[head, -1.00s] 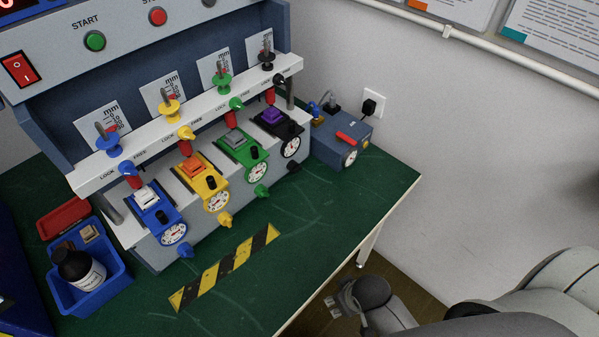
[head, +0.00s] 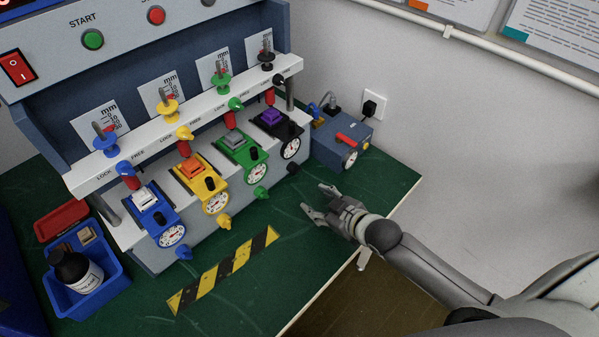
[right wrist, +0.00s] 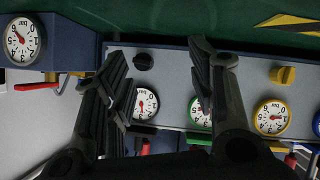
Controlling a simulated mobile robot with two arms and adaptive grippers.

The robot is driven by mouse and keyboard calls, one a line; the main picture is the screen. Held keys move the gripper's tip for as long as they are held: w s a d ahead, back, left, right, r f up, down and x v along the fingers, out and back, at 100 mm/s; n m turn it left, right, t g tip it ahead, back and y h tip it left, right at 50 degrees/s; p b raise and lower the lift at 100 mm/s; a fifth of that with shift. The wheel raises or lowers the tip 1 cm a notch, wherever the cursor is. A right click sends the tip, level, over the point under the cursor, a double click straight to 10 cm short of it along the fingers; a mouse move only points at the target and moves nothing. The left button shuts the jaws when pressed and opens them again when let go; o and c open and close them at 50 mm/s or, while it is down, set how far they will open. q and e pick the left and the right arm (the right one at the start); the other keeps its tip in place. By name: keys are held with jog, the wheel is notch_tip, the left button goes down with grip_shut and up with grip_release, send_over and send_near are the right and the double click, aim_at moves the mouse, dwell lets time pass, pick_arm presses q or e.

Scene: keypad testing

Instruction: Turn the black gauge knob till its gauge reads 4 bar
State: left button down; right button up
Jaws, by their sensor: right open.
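The black gauge knob (head: 293,168) sits low on the front of the machine at its right end, and it also shows in the right wrist view (right wrist: 144,62). Its white gauge (head: 291,148) is on the black station above it and appears between my fingers in the right wrist view (right wrist: 146,104); its reading is too small to tell surely. My right gripper (head: 316,200) is open and empty, a little in front of and to the right of the knob, not touching it. In the right wrist view the knob lies between the open fingers (right wrist: 160,55), nearer the left one. My left gripper is not in view.
Green (head: 262,192), yellow (head: 224,222) and blue knobs stand along the same front. A blue-grey box (head: 335,150) with a gauge and red lever stands right of the machine. A striped strip (head: 225,270) lies on the green bench (head: 330,255).

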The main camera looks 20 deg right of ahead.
aim_at(298, 172)
jog(key=shift+n+t+y, duration=0.3)
jog(key=shift+n+t, duration=0.1)
jog(key=shift+t, duration=0.4)
jog(key=w, duration=0.1)
jog(key=w+d+r, duration=0.2)
jog(key=shift+w, duration=0.35)
jog(key=x, duration=1)
jog(key=shift+w+a+f, duration=0.1)
jog(key=shift+a+f, duration=0.05)
jog(key=shift+a, duration=0.05)
jog(key=c, duration=1)
